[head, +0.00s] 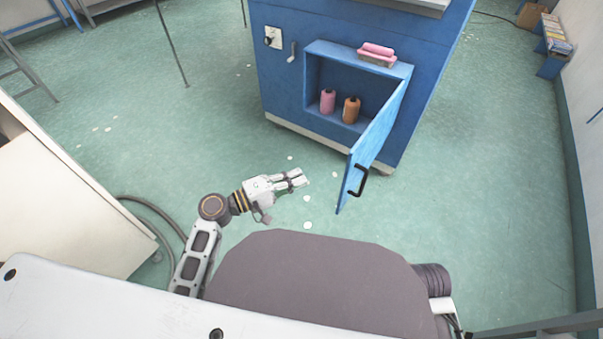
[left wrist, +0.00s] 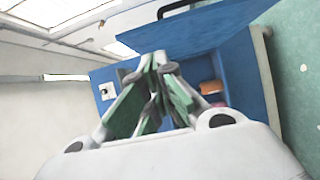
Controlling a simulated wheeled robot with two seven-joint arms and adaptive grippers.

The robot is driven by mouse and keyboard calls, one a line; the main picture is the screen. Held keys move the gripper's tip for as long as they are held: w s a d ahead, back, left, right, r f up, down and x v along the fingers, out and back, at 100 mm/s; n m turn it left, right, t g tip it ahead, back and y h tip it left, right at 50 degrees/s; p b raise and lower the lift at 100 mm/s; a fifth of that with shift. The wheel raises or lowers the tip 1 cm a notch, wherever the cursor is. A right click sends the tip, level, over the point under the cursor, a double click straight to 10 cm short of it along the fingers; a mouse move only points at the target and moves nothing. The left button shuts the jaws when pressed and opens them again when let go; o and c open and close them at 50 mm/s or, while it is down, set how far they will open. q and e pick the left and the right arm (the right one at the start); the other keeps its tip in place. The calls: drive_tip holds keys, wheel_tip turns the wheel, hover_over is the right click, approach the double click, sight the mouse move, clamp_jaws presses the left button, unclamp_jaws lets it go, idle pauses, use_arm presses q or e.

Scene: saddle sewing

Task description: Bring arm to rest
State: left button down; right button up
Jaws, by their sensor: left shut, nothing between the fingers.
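My left gripper (head: 299,179) is out in front of my body in the head view, over the green floor. It is shut and empty, and its closed fingers (left wrist: 156,85) fill the middle of the left wrist view. It is apart from the blue cabinet (head: 280,75) and left of the cabinet's open door (head: 373,145). My right gripper is not in view; only a dark part of my right arm shows at the lower right of the head view.
The open door with its black handle (head: 361,181) juts toward me. A pink spool (head: 327,102) and an orange spool (head: 351,110) stand inside the cabinet. A pink brush-like thing (head: 377,55) lies on top. A pale cabinet (head: 60,190) stands at left.

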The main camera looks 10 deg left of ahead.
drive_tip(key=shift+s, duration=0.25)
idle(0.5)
